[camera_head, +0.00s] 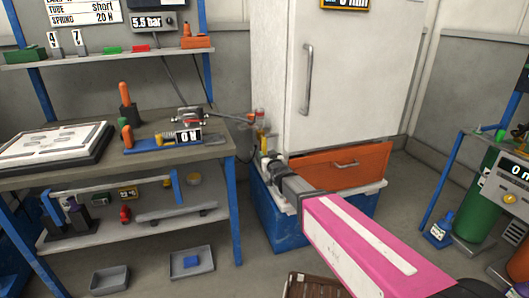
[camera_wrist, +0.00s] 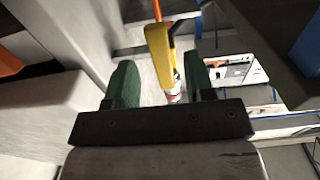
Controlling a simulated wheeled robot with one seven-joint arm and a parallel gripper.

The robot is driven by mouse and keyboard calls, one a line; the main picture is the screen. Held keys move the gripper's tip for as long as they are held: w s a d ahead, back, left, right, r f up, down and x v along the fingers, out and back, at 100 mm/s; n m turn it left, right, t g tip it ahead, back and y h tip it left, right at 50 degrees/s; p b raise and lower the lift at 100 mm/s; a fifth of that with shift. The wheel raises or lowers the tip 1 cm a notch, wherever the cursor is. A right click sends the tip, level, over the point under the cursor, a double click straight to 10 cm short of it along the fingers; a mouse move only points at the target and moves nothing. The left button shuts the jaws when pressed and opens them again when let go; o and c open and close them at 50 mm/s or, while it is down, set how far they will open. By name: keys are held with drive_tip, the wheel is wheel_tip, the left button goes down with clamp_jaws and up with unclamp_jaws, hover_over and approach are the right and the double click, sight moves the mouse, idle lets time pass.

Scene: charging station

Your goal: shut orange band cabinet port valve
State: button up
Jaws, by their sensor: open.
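The white cabinet (camera_head: 290,80) with an orange drawer band (camera_head: 345,168) stands at centre right in the head view. On its left side is a small port valve with a yellow lever (camera_head: 261,142). My gripper (camera_head: 266,160) is low beside that side of the cabinet, close to the lever. In the wrist view, the yellow lever (camera_wrist: 158,45) and a white and red fitting (camera_wrist: 173,92) show between the two green fingers of my gripper (camera_wrist: 160,75). The fingers are open and apart. I cannot tell whether either finger touches the lever.
A workbench (camera_head: 220,150) stands close on the left, with tools and a white tray on top. Grey trays (camera_head: 192,263) lie on the floor. A green cylinder (camera_head: 477,195) stands at the right.

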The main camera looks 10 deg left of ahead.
sight(265, 151)
drive_tip(key=x, duration=0.4)
drive_tip(key=shift+w, duration=0.15)
clamp_jaws()
